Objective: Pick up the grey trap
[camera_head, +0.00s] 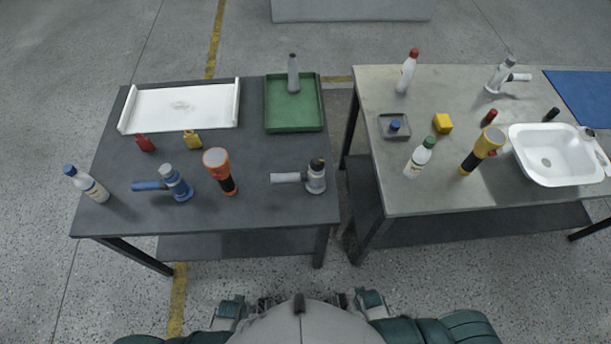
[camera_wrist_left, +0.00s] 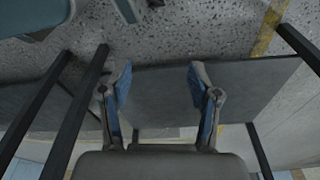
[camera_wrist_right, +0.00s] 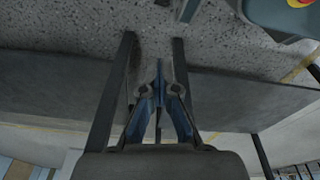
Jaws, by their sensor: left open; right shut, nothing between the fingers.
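A grey trap (camera_head: 316,178) with a dark cap and a pale side pipe stands upright near the front right corner of the left table. A second greyish trap (camera_head: 499,76) with a pipe to the right stands at the back of the right table; I cannot tell which one is meant. My left gripper (camera_wrist_left: 160,78) is open and empty in the left wrist view. My right gripper (camera_wrist_right: 160,68) is shut and empty in the right wrist view. Both wrist views show tabletop undersides, legs and floor, with no trap. Neither gripper shows in the head view.
The left dark table (camera_head: 262,205) also holds a blue trap (camera_head: 176,183), an orange flashlight (camera_head: 220,172), a bottle (camera_head: 86,184), a white tray (camera_head: 185,107) and a green tray (camera_head: 294,116). The right table (camera_head: 420,190) holds a white basin (camera_head: 545,160). A gap separates the tables.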

